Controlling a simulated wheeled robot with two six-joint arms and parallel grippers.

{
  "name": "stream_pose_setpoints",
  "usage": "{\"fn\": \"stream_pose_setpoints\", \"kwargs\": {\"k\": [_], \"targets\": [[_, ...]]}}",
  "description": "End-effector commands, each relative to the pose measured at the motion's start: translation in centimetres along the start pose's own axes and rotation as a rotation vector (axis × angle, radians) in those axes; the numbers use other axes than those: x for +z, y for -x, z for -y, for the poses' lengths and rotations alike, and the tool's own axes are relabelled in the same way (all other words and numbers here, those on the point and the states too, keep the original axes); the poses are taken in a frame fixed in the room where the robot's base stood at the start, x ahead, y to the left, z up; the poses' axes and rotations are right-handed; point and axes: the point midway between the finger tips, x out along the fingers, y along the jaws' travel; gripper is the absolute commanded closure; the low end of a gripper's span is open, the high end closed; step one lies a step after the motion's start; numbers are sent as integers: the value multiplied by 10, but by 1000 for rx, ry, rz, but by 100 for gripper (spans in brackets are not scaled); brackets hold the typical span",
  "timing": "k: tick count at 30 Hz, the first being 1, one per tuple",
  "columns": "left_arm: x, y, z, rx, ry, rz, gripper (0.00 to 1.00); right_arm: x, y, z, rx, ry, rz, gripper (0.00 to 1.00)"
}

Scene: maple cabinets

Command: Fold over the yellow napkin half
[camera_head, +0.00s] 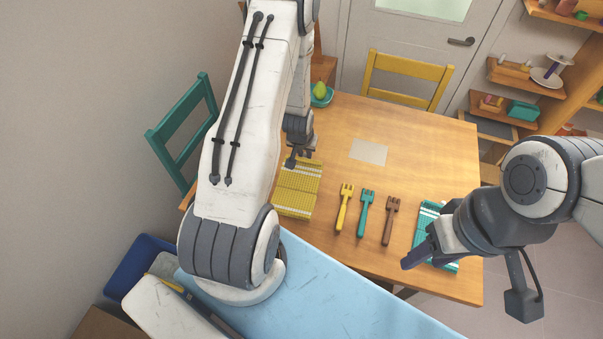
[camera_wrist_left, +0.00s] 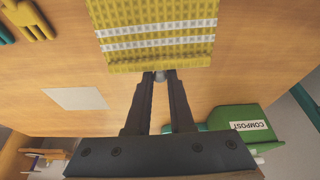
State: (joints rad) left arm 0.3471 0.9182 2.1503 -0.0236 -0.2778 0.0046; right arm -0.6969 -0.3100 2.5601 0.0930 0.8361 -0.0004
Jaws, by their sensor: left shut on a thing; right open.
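The yellow napkin (camera_head: 296,197) lies on the left part of the wooden table, with white stripes near its ends. It also shows in the left wrist view (camera_wrist_left: 155,57), with two white stripes near the edge by the fingers. My left gripper (camera_head: 291,162) is at the napkin's far edge. In the left wrist view its fingertips (camera_wrist_left: 160,75) come together on the middle of that edge, shut on the cloth. My arm hides part of the napkin's left side. My right gripper (camera_head: 418,254) is open and empty, at the teal napkin on the right.
Yellow, teal and brown forks (camera_head: 388,222) lie between the yellow napkin and the teal napkin (camera_head: 430,211). A pale square sheet (camera_head: 369,151) lies farther back. A green compost bin (camera_wrist_left: 238,118) shows beyond the table edge.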

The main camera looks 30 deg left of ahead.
Motion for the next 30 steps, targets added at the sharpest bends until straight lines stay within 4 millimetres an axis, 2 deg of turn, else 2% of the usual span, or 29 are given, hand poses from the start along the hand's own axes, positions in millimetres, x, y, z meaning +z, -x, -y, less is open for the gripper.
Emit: {"fn": "stream_pose_setpoints", "kwargs": {"k": [8,30], "targets": [[2,2,0,0,0,-27,100,0,-4,0,0,0,0,50],[14,36,0,0,0,-354,100,3,-55,-4,0,0,0,50]]}}
